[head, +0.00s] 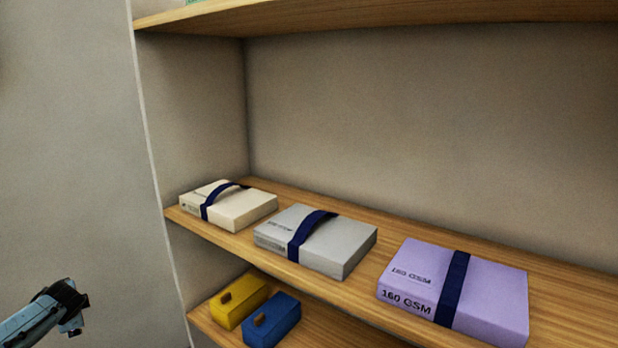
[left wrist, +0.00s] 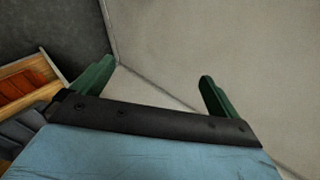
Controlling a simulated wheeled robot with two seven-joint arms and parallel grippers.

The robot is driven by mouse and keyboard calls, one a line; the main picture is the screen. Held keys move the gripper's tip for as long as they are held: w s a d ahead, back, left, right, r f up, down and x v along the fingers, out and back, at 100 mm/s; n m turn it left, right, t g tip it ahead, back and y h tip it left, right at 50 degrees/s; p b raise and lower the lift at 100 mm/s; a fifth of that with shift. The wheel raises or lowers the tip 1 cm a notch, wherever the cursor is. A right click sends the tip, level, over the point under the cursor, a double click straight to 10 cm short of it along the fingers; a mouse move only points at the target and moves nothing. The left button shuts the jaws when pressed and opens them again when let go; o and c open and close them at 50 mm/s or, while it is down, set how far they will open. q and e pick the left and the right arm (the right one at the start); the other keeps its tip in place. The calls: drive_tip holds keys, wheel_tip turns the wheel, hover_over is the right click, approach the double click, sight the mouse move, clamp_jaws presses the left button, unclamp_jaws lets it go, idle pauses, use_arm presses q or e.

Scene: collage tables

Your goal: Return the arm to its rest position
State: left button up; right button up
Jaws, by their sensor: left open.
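My left gripper (head: 72,304) comes in at the lower left of the head view, in front of the grey wall and apart from the shelf. In the left wrist view its two green fingers (left wrist: 158,88) are spread apart with nothing between them. The gripper is open and empty. My right gripper is in neither view.
A wooden shelf (head: 572,284) holds cream (head: 240,208), grey (head: 345,262) and purple (head: 497,297) packs with dark blue bands. A yellow box (head: 240,303) and a blue box (head: 275,322) sit on the lower shelf. The space left of the shelf is clear.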

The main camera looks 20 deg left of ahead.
use_arm(q)
drive_tip(key=s+a+f+g, duration=0.15)
drive_tip(key=s+f, duration=0.35)
drive_tip(key=s, duration=0.6)
drive_tip(key=s+a+f, duration=0.2)
drive_tip(key=s+f, duration=0.3)
drive_tip(key=s, duration=0.5)
drive_tip(key=s+a+f+g, duration=0.15)
drive_tip(key=s+f, duration=0.25)
drive_tip(key=s, duration=0.7)
drive_tip(key=s+d+f+n+h, duration=0.1)
drive_tip(key=s+d+f+h, duration=0.15)
drive_tip(key=d+f, duration=0.9)
drive_tip(key=s+d+f+n+h, duration=0.25)
drive_tip(key=d+f, duration=0.65)
drive_tip(key=d, duration=0.6)
drive_tip(key=s+d+f+h, duration=0.1)
drive_tip(key=d+f+h, duration=0.15)
drive_tip(key=d, duration=1.25)
drive_tip(key=s+d+f+h, duration=0.15)
drive_tip(key=d+f, duration=0.25)
drive_tip(key=d, duration=1)
wheel_tip(320, 180, down, 16)
drive_tip(key=d+b, duration=0.1)
drive_tip(key=b, duration=1.4)
drive_tip(key=shift+s+d+r+n+g+b, duration=0.2)
drive_tip(key=shift+d+n+g+b, duration=0.15)
drive_tip(key=shift+d+n, duration=0.1)
